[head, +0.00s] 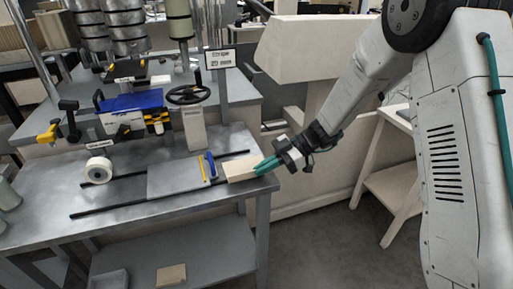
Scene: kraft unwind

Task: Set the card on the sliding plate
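The sliding plate (175,179) is a flat grey plate lying across two dark rails on the metal bench. A yellow strip and a blue handle stand at its right side. A pale beige block-like piece (240,168), possibly the card, is just right of the plate, near the bench's right end. My gripper (265,165) has teal fingers that meet the right end of this piece. I cannot tell whether they are closed on it, or whether it rests on the bench. A flat tan piece (171,274) lies on the lower shelf, and it could also be a card.
A white tape roll (97,170) sits left of the plate. Behind it stand a blue-topped machine (133,108), a black handwheel (189,95) and a small sign (220,59). A pale stand (392,190) is at the right. The bench front left is clear.

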